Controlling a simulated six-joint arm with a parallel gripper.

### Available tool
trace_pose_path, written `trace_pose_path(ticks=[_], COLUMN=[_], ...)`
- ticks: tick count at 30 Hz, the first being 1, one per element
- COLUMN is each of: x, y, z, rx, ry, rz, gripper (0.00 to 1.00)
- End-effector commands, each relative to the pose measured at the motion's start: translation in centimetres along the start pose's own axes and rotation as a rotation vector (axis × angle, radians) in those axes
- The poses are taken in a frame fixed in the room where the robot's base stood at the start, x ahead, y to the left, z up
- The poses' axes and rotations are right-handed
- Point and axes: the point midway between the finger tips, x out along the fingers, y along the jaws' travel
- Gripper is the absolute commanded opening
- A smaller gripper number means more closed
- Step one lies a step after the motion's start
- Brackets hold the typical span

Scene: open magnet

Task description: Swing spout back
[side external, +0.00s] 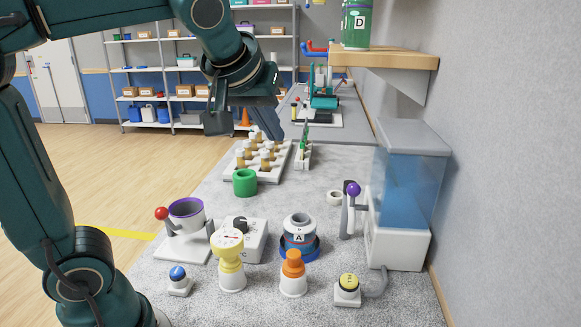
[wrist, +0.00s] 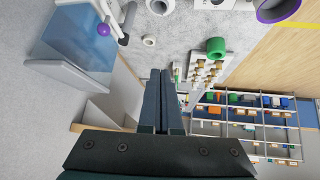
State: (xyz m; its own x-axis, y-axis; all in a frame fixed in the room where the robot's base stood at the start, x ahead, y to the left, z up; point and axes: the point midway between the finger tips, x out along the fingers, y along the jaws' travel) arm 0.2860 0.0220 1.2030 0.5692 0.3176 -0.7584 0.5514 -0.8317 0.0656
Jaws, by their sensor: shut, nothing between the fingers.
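The water tank (side external: 408,190) stands at the right by the wall, with blue water in a clear box on a white base. A grey upright arm with a purple ball (side external: 353,188) is on its left side; I cannot tell whether this arm is the spout. In the wrist view the tank (wrist: 75,42) is at upper left, with the purple ball (wrist: 103,29) beside it. My gripper (wrist: 159,72) is shut and empty, its fingers together. In the side view it hangs above the bench's far part, well up and left of the tank, touching nothing.
A wooden shelf (side external: 385,59) with a green canister (side external: 357,24) juts from the wall above the tank. A white ring (side external: 334,198), green ring (side external: 245,183), peg rack (side external: 257,158) and purple-rimmed cup (side external: 187,214) stand on the bench. Several knobs and buttons line the front.

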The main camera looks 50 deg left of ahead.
Motion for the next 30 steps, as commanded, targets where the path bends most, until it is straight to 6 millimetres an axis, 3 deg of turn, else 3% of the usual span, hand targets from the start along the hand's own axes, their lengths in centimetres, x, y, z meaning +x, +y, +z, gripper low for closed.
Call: trace_pose_path(ticks=[13,30], x=[-1.4,-0.8], y=[-1.9,-2.9], z=[7.5,17.0], rx=[0.162,0.409], ry=[-0.093,-0.214], rz=[0.102,0.239], gripper=[0.0,0.0])
